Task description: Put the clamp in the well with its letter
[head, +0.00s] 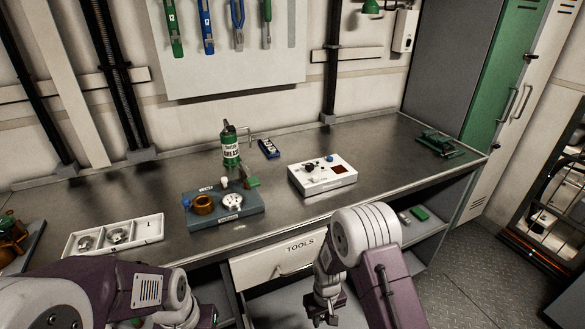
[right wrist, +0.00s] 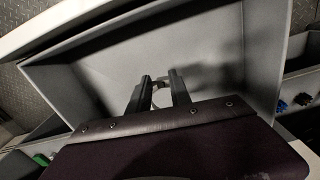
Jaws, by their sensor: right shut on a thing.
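A white tray (head: 87,248) lies at the bench's left front. Two round metal fittings (head: 117,236) sit in it, and a letter L is printed near its right end. My right gripper (head: 326,314) is low in front of the bench, pointing down. In the right wrist view its fingers (right wrist: 160,96) are shut on a small, dark, ring-like metal piece (right wrist: 162,82), which looks like the clamp. Any letter on it is not readable. My left arm crosses the bottom left, in front of the tray; its gripper does not show clearly.
A drawer front marked TOOLS (head: 272,265) is beside my right arm. A grey walled compartment (right wrist: 215,60) lies beyond my right fingers. A blue-grey fixture (head: 246,216), a green grease can (head: 230,149) and a white control box (head: 322,178) stand on the bench.

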